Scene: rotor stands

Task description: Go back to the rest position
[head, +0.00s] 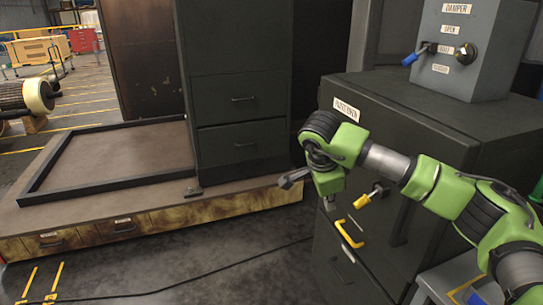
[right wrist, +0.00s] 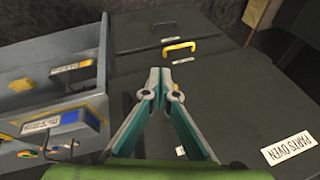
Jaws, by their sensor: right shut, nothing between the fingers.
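In the right wrist view the fingertips of my right gripper (right wrist: 168,84) meet over the dark cabinet front, just below a yellow handle (right wrist: 179,46) in the picture. I cannot tell whether they touch the cabinet. My left gripper is not in view.
A grey damper box (head: 478,50) with a blue-tipped lever (head: 415,55) stands on the cabinet. A yellow handle (head: 349,234) is on the cabinet front. A low wooden platform (head: 110,205) is at left. The right wrist view shows a grey bin rack (right wrist: 50,85).

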